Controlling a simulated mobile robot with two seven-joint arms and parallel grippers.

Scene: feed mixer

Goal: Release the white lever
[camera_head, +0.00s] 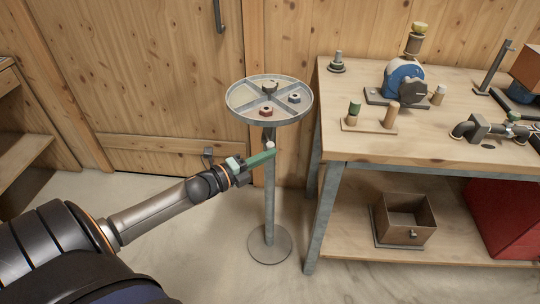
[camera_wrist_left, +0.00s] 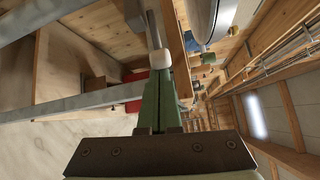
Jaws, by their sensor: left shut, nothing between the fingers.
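The white lever shows as a small white knob (camera_head: 270,145) just below the round grey tray on the stand (camera_head: 270,200). In the left wrist view the white knob (camera_wrist_left: 162,58) is right at the fingertips, in front of a grey post. My left gripper (camera_head: 272,154) has green fingers, which are shut with nothing between them. Its tips are just below the knob in the head view. I cannot tell whether they touch it. The left wrist view also shows the closed fingers (camera_wrist_left: 164,78). The lever's arm is mostly hidden. My right gripper is not in view.
A workbench (camera_head: 460,155) with a blue machine (camera_head: 403,78) stands close on the right. Free floor lies left of the stand.

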